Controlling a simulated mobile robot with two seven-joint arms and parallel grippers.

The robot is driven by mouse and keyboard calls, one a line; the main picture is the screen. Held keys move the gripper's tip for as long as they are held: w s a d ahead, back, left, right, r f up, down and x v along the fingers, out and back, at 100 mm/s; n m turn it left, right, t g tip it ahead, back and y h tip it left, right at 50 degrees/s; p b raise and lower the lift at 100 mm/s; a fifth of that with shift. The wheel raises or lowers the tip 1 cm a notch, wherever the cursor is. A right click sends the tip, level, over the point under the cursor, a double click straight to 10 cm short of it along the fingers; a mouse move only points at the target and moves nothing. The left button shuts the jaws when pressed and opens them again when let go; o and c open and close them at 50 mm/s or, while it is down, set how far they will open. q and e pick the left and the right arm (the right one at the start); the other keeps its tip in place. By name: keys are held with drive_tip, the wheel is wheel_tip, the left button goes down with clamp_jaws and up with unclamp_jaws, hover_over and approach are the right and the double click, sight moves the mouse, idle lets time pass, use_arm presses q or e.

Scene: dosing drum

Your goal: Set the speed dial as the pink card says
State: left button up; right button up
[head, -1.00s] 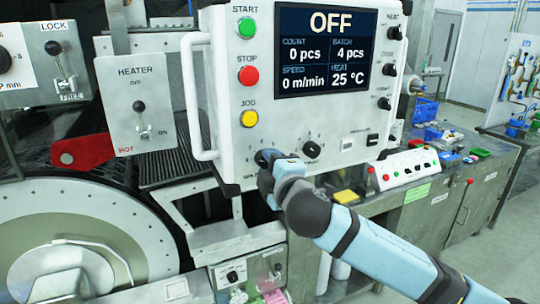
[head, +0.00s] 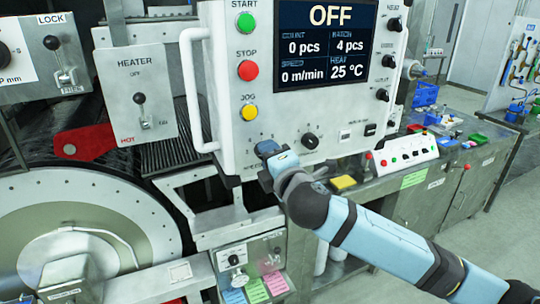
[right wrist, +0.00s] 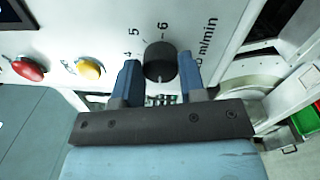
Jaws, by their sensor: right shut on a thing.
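The speed dial is a black round knob (right wrist: 160,60) low on the white control panel (head: 228,100). In the right wrist view the numbers 4, 5 and 6 and "m/min" stand around it. Its pointer mark is too small to read surely. My right gripper (head: 270,155) is at the panel's lower left; it also shows in the right wrist view (right wrist: 157,78), shut on the dial with a finger on each side. The screen (head: 328,45) reads OFF, speed 0 m/min. A pink card (head: 276,284) hangs below; its writing is unreadable. My left gripper is not in view.
Another black knob (head: 310,141) sits right of my gripper. Green start (head: 245,22), red stop (head: 248,70) and yellow jog (head: 250,112) buttons line the panel's left. A white handle (head: 193,95) sticks out there. Green (head: 257,291) and blue (head: 234,296) cards hang beside the pink one.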

drive_tip(key=o, duration=0.9)
drive_tip(key=b+v, duration=0.2)
drive_tip(key=v, duration=1.1)
drive_tip(key=shift+s+d+r+b, duration=0.1)
drive_tip(key=shift+s+d+b, duration=0.05)
drive_tip(key=shift+s+b, duration=0.25)
